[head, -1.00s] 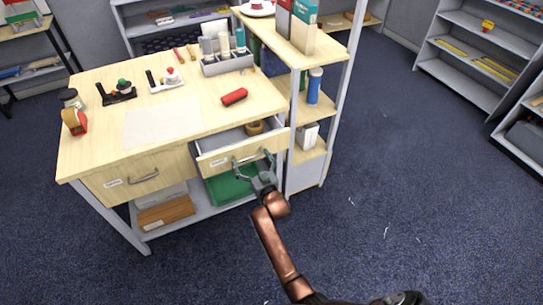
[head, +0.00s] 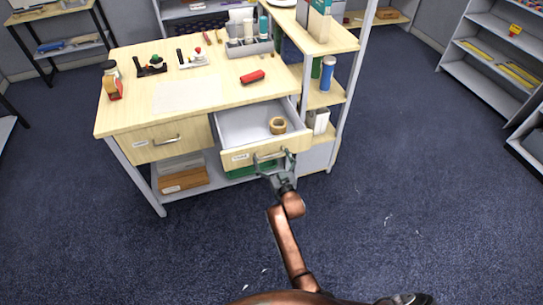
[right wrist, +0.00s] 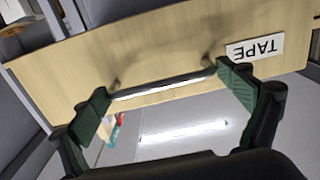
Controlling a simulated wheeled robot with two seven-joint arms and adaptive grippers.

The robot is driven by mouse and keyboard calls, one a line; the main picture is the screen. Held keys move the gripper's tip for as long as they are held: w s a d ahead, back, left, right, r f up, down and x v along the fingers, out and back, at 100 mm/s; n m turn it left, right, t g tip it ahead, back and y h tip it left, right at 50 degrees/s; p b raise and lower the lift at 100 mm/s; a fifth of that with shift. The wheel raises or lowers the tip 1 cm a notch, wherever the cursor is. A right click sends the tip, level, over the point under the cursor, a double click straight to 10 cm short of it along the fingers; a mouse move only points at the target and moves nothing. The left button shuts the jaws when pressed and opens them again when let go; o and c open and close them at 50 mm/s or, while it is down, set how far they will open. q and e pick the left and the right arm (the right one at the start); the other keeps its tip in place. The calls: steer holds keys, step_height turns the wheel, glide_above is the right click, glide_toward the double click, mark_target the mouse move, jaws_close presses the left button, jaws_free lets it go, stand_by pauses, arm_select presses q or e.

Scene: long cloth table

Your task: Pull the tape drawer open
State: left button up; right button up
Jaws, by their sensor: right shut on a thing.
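The tape drawer (head: 236,160) is on the right side of the wooden desk and is pulled well out. A roll of brown tape (head: 277,126) lies inside it, towards the right. In the right wrist view the drawer front (right wrist: 170,45) has a label (right wrist: 257,48) reading TAPE, upside down. My right gripper (head: 272,162) is at the drawer front, shut on the metal handle (right wrist: 165,87), with a dark green finger pad at each end of the bar. My left gripper is not in view.
A second drawer (head: 150,143) on the left is shut. On the desktop are a red object (head: 252,77), a pale sheet (head: 187,95) and a grey organiser (head: 248,46). A shelf unit (head: 325,97) stands close at the right. The floor in front is clear.

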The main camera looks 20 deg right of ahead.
steer(key=shift+a, duration=0.2)
steer(key=o, duration=1.4)
steer(key=shift+c, duration=0.2)
steer(key=shift+d, duration=0.1)
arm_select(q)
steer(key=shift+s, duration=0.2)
arm_select(e)
step_height(320, 180, up, 10)
